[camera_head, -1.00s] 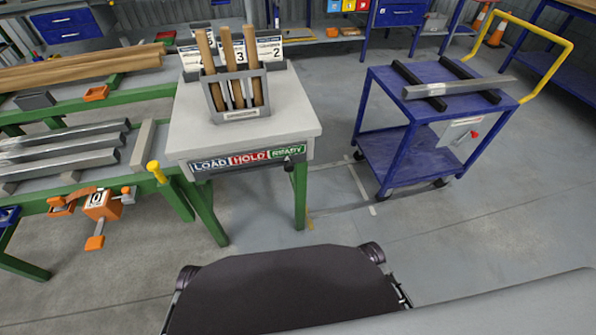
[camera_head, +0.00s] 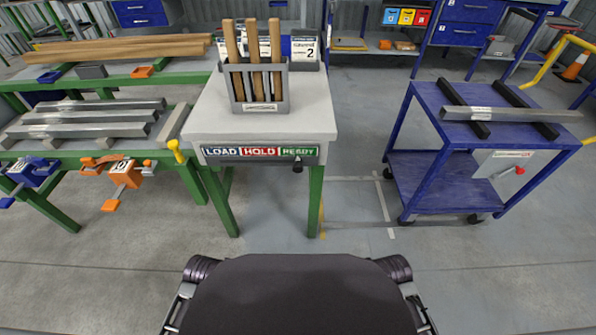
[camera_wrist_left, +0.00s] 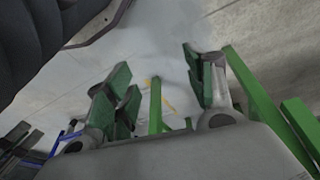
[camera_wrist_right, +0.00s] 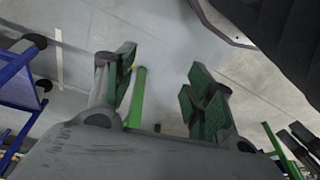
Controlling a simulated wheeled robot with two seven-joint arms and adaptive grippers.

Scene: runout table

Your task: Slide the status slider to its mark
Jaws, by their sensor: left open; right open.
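The status slider strip (camera_head: 225,151) runs along the front edge of the light grey table (camera_head: 205,118) in the head view. It has a LOAD field, a red HOLD field (camera_head: 260,151) and a green READY field (camera_head: 298,151). A dark slider knob (camera_head: 298,165) hangs below the strip, under READY. My left gripper shows in the left wrist view (camera_wrist_left: 160,95), open and empty, apart from the slider. My right gripper shows in the right wrist view (camera_wrist_right: 160,95), also open and empty. Neither gripper is visible in the head view.
A green bench with metal bars (camera_head: 85,117) and orange clamps (camera_head: 125,173) is at the left. A blue cart (camera_head: 440,167) is at the right. Floor before the table is clear.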

